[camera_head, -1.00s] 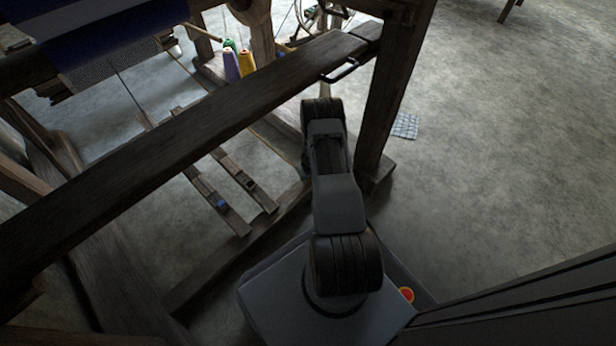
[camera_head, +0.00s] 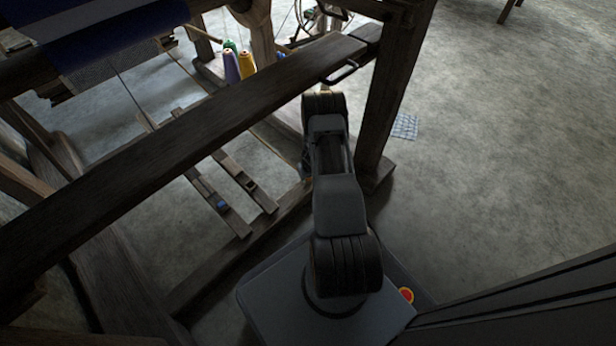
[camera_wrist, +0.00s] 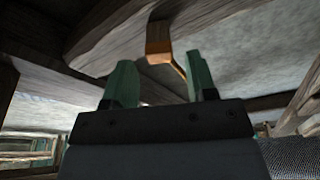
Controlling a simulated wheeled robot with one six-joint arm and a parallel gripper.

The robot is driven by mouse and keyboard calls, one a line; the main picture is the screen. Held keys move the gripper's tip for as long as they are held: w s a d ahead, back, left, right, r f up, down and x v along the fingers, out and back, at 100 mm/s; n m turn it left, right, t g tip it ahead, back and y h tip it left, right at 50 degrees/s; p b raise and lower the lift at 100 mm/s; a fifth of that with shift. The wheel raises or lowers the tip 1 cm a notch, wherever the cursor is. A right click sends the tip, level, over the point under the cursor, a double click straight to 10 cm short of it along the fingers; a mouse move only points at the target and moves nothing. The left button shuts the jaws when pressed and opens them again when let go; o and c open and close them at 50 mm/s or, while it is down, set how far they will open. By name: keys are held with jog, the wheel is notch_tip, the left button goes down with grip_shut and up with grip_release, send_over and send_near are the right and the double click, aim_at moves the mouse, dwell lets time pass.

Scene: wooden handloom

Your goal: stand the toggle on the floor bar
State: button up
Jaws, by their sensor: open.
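An orange-brown wooden piece (camera_wrist: 158,42), which may be the toggle, shows in the wrist view beyond my gripper (camera_wrist: 161,78). Its thin end slants down to the right, toward the right fingertip. My gripper's two green fingers are apart, with a clear gap between them. The piece appears ahead of the gap; I cannot tell if it touches a finger. A low dark bar (camera_head: 240,243), likely the floor bar, runs along the floor in the head view. My gripper is hidden there behind my arm and the loom.
A thick wooden beam (camera_head: 170,145) crosses above the floor, meeting an upright post (camera_head: 390,95) close to my arm. Treadles (camera_head: 208,195) lie beneath the beam. Thread cones (camera_head: 240,64) stand behind it. Open floor (camera_head: 500,180) lies to the right.

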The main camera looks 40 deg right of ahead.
jog(key=p+v, duration=0.2)
jog(key=v, duration=0.7)
jog(key=shift+r, duration=0.25)
dwell(0.4)
